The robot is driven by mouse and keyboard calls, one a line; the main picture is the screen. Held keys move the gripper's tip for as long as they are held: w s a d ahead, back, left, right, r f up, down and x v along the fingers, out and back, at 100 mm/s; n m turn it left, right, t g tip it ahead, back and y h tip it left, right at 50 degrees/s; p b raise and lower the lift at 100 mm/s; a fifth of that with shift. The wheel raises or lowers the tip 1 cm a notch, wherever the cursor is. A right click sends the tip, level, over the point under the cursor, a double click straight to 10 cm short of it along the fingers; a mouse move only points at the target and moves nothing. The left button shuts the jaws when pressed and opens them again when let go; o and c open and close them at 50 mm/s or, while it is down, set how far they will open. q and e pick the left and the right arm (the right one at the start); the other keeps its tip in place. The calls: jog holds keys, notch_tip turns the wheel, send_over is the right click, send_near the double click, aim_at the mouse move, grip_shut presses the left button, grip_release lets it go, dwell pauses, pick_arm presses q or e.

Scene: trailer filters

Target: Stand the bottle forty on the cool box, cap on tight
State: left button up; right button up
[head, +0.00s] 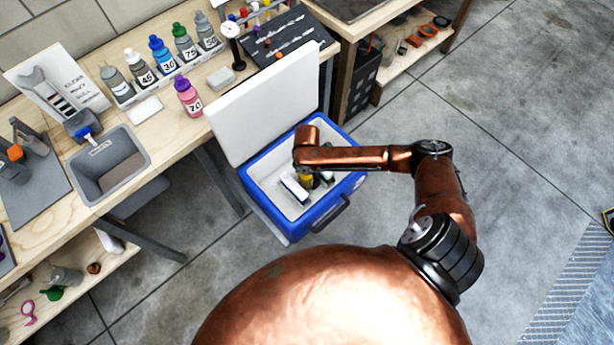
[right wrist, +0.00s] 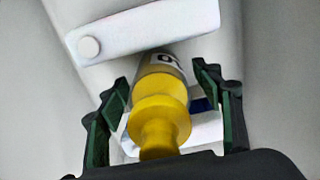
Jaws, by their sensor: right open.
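The blue cool box (head: 268,212) stands on the floor with its white lid (head: 265,105) open. A grey bottle with a yellow cap (right wrist: 159,112) is inside it; a bit of yellow also shows in the head view (head: 305,181). Its label is partly hidden, with a 0 readable, so I cannot confirm forty. The cap is on the bottle; how tight, I cannot tell. My right gripper (right wrist: 163,88) is open inside the box, its fingers on either side of the bottle, apart from it. My left gripper is not in view.
White blocks (right wrist: 145,28) lie in the box close to the bottle. Several numbered bottles stand on the wooden bench (head: 165,125), among them a pink one with a purple cap (head: 188,98). A grey bin (head: 110,170) is at left.

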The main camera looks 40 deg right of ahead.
notch_tip(320, 180, up, 3)
jog(key=shift+w+r+p, duration=0.1)
jog(key=shift+p, duration=0.4)
notch_tip(320, 180, up, 8)
jog(key=p, duration=0.2)
jog(key=shift+r+p, duration=0.25)
jog(key=shift+p, duration=0.1)
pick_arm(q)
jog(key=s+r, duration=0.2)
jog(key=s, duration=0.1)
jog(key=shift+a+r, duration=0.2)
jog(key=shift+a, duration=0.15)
